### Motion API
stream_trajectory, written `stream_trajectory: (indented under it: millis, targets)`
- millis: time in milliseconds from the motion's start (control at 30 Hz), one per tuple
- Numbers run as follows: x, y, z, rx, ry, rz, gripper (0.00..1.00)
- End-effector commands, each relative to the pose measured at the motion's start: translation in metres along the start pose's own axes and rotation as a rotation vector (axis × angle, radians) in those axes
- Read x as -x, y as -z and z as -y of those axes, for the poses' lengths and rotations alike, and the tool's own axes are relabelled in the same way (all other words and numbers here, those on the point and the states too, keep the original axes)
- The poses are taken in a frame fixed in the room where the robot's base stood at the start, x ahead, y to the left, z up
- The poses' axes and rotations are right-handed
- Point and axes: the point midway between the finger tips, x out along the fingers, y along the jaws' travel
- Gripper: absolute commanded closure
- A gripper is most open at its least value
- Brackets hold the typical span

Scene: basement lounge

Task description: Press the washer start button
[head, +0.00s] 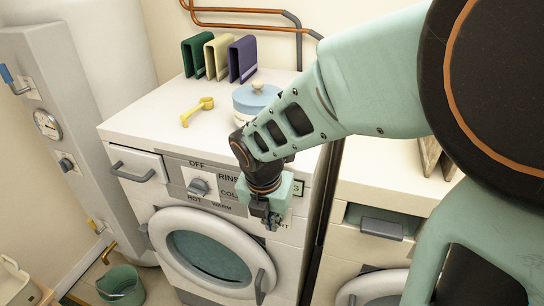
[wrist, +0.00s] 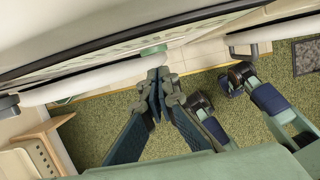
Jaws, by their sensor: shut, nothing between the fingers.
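The washer (head: 130,205) is a white front loader with a round door and a grey control panel. Its dial (head: 198,187) has OFF, RINSE, COLD, WARM and HOT around it. My gripper (head: 270,222) is in front of the panel's right part, low near the door's upper right. It hides most of a label there; the visible letters end in "RT". The start button is hidden in the head view. In the wrist view my gripper (wrist: 160,76) is shut and empty, its tips close to a small green piece (wrist: 153,50) on the washer front. I cannot tell whether they touch.
A second machine (head: 375,195) is at right. A green bucket (head: 121,287) is on the floor. The washer door handle (head: 259,286) sticks out below my gripper.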

Motion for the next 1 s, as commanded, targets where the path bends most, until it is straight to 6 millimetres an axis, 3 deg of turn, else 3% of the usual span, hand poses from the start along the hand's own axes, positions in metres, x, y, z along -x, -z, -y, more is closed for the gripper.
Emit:
stream_trajectory:
  millis: [67, 700, 1000]
  targets:
    - [0.001, 0.005, -0.005, 0.004, 0.002, -0.003, 1.00]
    - [0.079, 0.007, -0.004, 0.003, 0.006, -0.009, 1.00]
    - [0.099, 0.007, -0.004, 0.002, 0.006, -0.009, 1.00]
